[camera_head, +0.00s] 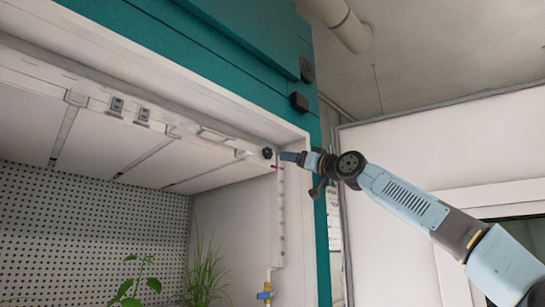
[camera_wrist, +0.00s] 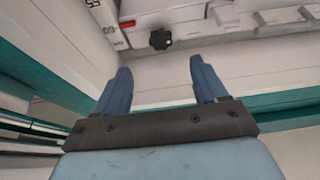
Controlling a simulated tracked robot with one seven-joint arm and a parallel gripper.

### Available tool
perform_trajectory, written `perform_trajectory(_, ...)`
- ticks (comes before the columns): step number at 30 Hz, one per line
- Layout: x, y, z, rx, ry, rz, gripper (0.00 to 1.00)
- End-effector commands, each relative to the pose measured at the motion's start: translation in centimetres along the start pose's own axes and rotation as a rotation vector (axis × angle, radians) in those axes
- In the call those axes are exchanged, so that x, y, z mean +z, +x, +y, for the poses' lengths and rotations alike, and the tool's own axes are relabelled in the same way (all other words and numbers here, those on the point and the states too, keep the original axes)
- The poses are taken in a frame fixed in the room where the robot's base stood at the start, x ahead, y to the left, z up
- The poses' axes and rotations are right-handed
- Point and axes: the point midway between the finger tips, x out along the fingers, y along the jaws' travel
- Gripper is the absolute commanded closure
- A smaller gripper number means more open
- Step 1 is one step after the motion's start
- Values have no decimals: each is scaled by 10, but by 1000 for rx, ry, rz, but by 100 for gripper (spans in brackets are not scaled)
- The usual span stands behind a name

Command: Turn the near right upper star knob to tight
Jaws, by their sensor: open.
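A small black star knob (camera_head: 267,153) sits at the right end of the white rail under the chamber's ceiling, near the right front corner. It also shows in the wrist view (camera_wrist: 160,40), beyond my fingertips and roughly centred between them. My gripper (camera_wrist: 160,75) is open, with two blue fingers spread and nothing between them. In the head view my gripper (camera_head: 284,156) points left at the knob, close to it. I cannot tell the gap exactly, but the wrist view shows the knob apart from the fingers. The knob's setting cannot be read.
A teal frame (camera_head: 309,110) with dark fittings borders the chamber opening beside my gripper. A red piece (camera_head: 274,167) sits just below the knob. Green plants (camera_head: 205,270) stand low inside, and a white pipe with a yellow and blue valve (camera_head: 265,293) runs down the right wall.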

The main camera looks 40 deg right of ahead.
Motion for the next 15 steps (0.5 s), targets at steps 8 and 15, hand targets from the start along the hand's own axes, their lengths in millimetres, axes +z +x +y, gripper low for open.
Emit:
perform_trajectory(8, 0, 44, -2, -3, 2, 0, 28)
perform_trajectory(15, 0, 76, -2, -4, 2, 0, 28)
